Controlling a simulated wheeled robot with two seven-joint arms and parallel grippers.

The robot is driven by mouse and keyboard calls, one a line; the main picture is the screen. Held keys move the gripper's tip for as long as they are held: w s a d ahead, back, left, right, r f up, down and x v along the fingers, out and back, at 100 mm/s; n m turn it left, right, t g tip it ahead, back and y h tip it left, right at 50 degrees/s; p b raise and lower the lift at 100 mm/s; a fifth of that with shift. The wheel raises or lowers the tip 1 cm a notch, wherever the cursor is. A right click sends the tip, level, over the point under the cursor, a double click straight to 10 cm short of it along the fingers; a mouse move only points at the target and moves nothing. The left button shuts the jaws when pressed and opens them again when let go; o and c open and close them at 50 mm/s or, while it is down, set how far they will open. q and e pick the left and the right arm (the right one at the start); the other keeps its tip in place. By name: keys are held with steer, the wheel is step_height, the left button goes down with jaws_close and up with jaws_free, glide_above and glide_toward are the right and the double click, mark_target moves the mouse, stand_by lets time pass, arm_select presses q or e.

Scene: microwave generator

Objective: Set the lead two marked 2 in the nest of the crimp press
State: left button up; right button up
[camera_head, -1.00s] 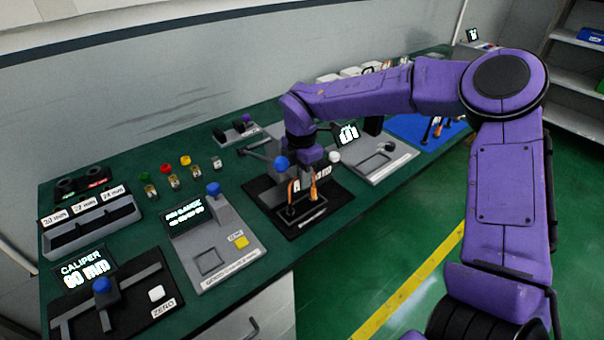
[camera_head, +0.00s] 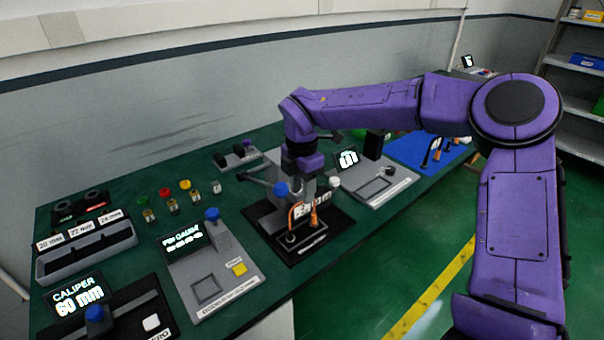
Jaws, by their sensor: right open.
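The crimp press (camera_head: 330,238) is a black-based fixture in the middle of the bench, with a blue ball knob and a white ball knob. An orange lead (camera_head: 291,216) stands curved over its front part, and a second orange piece (camera_head: 314,216) stands just right of it. I cannot read a 2 on either, and I cannot tell whether they are one lead or how it sits in the nest. My right gripper (camera_head: 308,197) is open, pointing down just above the orange pieces. Its fingertips partly hide the press. My left gripper is out of view.
A pin gauge station (camera_head: 213,268) and a caliper station (camera_head: 110,312) stand left on the green bench. A grey slotted rack (camera_head: 85,250) is behind them.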

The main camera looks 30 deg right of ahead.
step_height(320, 180, up, 8)
steer(key=shift+f+b, duration=0.15)
steer(key=shift+b, duration=0.15)
